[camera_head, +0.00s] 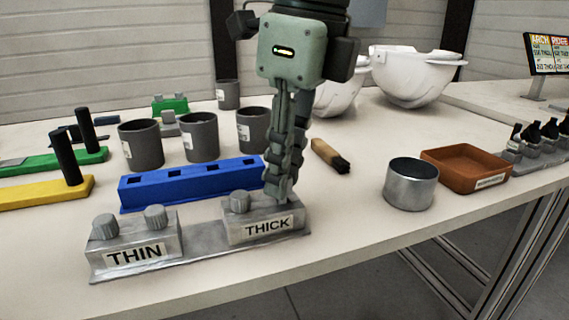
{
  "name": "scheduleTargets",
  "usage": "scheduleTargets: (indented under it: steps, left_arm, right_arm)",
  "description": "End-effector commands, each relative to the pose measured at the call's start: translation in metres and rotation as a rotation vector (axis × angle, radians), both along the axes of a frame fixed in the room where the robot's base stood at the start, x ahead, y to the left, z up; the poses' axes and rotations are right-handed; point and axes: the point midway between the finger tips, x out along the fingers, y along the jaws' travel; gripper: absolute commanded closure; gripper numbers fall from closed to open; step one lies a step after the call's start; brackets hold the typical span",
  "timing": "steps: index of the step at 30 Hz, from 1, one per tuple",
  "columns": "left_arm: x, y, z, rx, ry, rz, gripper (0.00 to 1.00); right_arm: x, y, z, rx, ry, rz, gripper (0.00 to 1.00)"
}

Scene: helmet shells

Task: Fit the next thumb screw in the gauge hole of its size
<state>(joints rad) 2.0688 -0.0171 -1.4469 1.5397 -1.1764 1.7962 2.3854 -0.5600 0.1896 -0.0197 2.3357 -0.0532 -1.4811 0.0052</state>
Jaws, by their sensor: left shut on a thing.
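The metal gauge (200,251) lies at the table's front edge with a block marked THIN (165,252) at left and a block marked THICK (238,234) at right. Two grey thumb screws (105,227) (155,217) stand in the THIN block. One thumb screw (240,202) stands in the left part of the THICK block. My left gripper (281,197) points down at the right part of the THICK block, shut on a thumb screw that its fingers mostly hide. I cannot tell how deep that screw sits. My right gripper is not in view.
A blue rack (190,187) with square holes lies just behind the gauge. Several grey cups (141,145) stand behind it. A brush (330,157), a metal cup (411,184) and a brown tray (466,168) lie to the right. White helmet shells (410,78) stand at the back.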

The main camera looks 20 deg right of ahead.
Motion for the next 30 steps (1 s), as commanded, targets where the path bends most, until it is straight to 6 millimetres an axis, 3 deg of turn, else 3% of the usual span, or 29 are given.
scheduleTargets:
  steps: [29, 30]
  left_arm:
    - [0.0001, 0.0001, -0.0106, 0.0, 0.0, 0.0, 1.0]
    - [0.0001, 0.0001, -0.0106, 0.0, 0.0, 0.0, 0.78]
  right_arm:
    - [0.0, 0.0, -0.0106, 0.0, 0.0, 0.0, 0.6]
    - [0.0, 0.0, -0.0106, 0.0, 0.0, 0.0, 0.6]
